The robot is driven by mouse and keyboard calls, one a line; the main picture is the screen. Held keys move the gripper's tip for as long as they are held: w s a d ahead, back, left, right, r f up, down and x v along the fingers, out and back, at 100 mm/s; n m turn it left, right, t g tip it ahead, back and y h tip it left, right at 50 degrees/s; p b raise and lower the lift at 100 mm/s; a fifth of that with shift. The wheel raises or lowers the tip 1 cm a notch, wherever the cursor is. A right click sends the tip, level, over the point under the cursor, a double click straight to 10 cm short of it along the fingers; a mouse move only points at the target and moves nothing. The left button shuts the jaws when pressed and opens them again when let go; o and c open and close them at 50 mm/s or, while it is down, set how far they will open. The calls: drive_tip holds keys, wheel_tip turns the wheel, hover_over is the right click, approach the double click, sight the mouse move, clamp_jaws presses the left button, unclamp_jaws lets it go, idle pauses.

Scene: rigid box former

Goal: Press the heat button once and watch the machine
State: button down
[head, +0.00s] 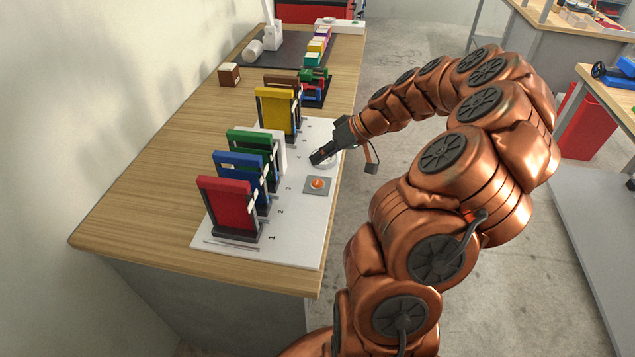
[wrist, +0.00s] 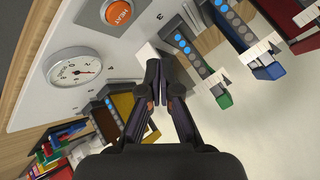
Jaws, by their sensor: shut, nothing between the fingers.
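The orange heat button (head: 318,184) sits on a grey square plate on the white machine board (head: 300,230). In the wrist view the button (wrist: 119,13) reads HEAT and is at the top, beyond my fingertips. My gripper (head: 316,158) is over the board's right edge, behind the button in the head view. In the wrist view my gripper (wrist: 156,68) is shut and empty, apart from the button. A white dial gauge (wrist: 75,70) with a needle is left of the fingers; in the head view my gripper partly hides it.
Upright coloured panels stand along the board: red (head: 228,203), blue (head: 241,178), green (head: 252,150) and yellow (head: 275,112). Rows of blue dots show beside some in the wrist view. A brown box (head: 229,75) and a dark mat (head: 285,50) lie further back on the wooden table (head: 170,150).

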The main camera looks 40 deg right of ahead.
sight(320, 182)
wheel_tip(320, 182, down, 4)
drive_tip(key=shift+r+b, duration=0.1)
drive_tip(key=shift+b, duration=0.65)
drive_tip(key=shift+f+b, duration=0.6)
drive_tip(key=shift+f, duration=0.05)
drive_tip(key=shift+f+b, duration=0.85)
drive_tip(key=shift+b, duration=0.6)
idle(1.0)
drive_tip(key=shift+r, duration=0.2)
idle(0.3)
drive_tip(key=shift+d+r, duration=0.1)
drive_tip(key=shift+r, duration=0.55)
drive_tip(key=shift+r, duration=0.1)
drive_tip(key=shift+r, duration=2.45)
